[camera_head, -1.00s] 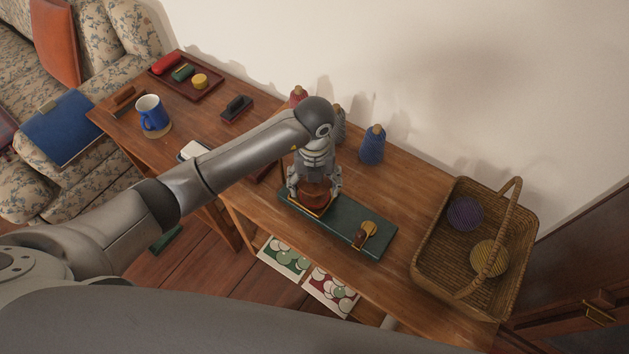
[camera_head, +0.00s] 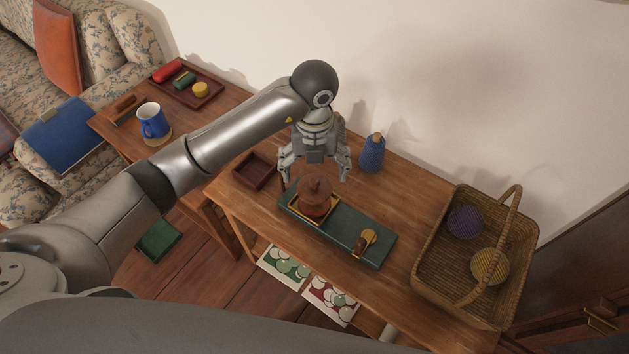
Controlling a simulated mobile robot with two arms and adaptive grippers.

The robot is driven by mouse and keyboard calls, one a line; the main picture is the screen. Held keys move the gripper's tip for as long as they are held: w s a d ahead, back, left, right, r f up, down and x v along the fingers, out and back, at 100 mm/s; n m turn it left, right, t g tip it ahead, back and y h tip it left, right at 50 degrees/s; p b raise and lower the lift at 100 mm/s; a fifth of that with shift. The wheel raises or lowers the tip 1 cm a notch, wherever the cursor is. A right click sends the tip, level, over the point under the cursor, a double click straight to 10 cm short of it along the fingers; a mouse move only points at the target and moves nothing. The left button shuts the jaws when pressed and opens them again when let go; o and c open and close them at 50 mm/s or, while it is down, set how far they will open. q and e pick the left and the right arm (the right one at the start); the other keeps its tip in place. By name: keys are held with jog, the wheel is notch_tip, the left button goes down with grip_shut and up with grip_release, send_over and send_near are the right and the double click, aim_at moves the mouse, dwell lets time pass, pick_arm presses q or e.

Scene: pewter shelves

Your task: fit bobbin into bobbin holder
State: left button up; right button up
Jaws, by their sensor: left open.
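The bobbin (camera_head: 316,197) is a copper-brown spool with a small knob on top. It stands upright in the bobbin holder (camera_head: 297,209), a yellow-edged square frame on the left part of a long green board (camera_head: 345,238). How deep the bobbin sits in the frame cannot be seen. My left gripper (camera_head: 315,179) is open and empty, just above and behind the bobbin, with its fingers spread to either side. My right gripper is not in view.
A small empty brown tray (camera_head: 249,171) lies left of the board. A blue thread cone (camera_head: 372,154) stands behind. A wicker basket (camera_head: 424,250) with yarn balls is at right. A blue mug (camera_head: 152,121) and a red tray (camera_head: 213,91) are at far left. A brass-topped piece (camera_head: 368,237) sits on the board.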

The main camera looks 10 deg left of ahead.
pick_arm(q)
jog(key=shift+r, duration=1.6)
